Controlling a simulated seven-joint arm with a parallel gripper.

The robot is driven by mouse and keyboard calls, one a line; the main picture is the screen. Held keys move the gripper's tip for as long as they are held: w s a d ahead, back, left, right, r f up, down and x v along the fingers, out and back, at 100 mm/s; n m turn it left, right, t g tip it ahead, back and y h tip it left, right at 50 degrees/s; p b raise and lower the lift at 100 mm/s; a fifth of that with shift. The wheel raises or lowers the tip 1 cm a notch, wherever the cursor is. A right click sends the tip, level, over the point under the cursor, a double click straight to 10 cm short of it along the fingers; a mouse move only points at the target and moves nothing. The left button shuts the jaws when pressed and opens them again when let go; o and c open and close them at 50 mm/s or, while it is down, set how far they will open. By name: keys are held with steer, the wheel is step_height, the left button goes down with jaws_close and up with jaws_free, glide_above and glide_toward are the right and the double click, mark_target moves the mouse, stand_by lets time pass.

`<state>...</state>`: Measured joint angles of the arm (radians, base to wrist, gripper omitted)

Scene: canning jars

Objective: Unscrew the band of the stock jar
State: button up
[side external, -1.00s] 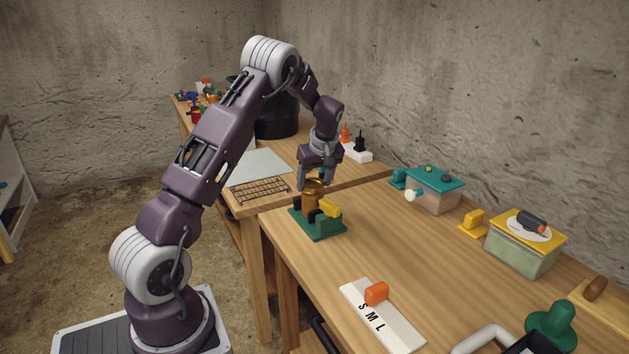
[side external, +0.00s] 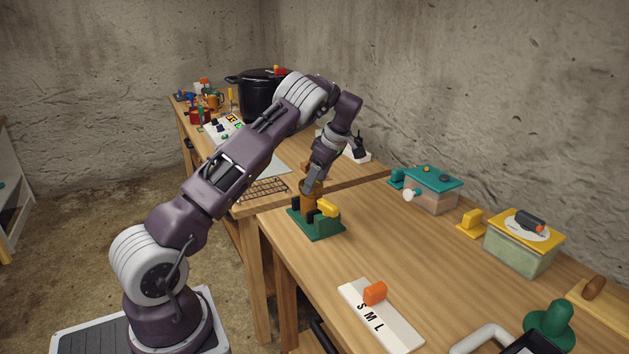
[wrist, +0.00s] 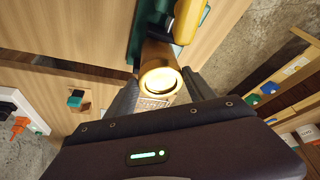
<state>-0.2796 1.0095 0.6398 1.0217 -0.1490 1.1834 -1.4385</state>
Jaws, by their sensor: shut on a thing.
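The amber-brown stock jar (side external: 309,203) stands in a green holder (side external: 322,229) with black and yellow clamp parts, near the left corner of the front table. Its gold band (wrist: 160,79) faces the camera in the wrist view, at the jar's top. My gripper (side external: 311,190) is at the top of the jar, coming down at a tilt. In the wrist view its two fingers lie on either side of the band, and it is shut on the band. The side view hides most of the band behind the fingers.
The holder's yellow clamp part (wrist: 190,20) is close beside the jar. A wire rack (side external: 262,189) and a large black pot (side external: 262,95) are on the back table. A white S M L strip (side external: 385,318) with an orange block lies in front. The table between is clear.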

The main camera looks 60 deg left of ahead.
steer(key=shift+a+n, duration=0.1)
steer(key=shift+n, duration=0.6)
steer(key=o, duration=1.6)
steer(key=shift+o, duration=0.2)
steer(key=shift+w, duration=0.1)
